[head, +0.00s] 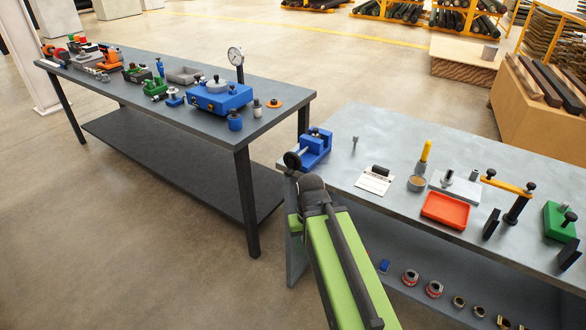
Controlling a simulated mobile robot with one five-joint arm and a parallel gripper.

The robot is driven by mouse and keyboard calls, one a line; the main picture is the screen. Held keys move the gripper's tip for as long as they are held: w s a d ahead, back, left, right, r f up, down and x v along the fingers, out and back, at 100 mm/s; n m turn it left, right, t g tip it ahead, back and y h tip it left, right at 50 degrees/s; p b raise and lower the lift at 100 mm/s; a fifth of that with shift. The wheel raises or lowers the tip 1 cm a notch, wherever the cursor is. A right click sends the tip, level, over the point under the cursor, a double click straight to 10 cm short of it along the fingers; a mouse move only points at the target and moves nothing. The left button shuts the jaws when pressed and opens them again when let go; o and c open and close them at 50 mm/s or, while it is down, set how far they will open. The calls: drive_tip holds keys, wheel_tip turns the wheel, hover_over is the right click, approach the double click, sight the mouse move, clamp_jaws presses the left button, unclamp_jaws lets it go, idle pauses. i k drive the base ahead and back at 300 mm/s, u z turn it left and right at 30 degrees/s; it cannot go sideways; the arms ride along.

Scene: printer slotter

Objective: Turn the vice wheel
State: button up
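The blue vice (317,147) stands at the left front corner of the right-hand grey workbench. Its dark round wheel (291,160) sits on the vice's left side, at the bench edge, facing the near left. My green arm reaches up from the bottom of the head view to a dark rounded joint just below the wheel and vice. The wheel's turn angle is too small to read.
A small grey pin (355,142), a white card (374,181) and an orange tray (445,210) lie right of the vice. A second workbench (275,104) with blue, green and orange devices stands to the left.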

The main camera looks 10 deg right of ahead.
sight(292, 160)
drive_tip(key=u, duration=4.7)
drive_tip(key=i, duration=0.1)
drive_tip(key=z, duration=2.7)
drive_tip(key=k, duration=0.4)
drive_tip(key=u, duration=0.15)
drive_tip(key=k, duration=0.95)
drive_tip(key=z, duration=0.15)
drive_tip(key=i, duration=0.9)
drive_tip(key=u, duration=0.1)
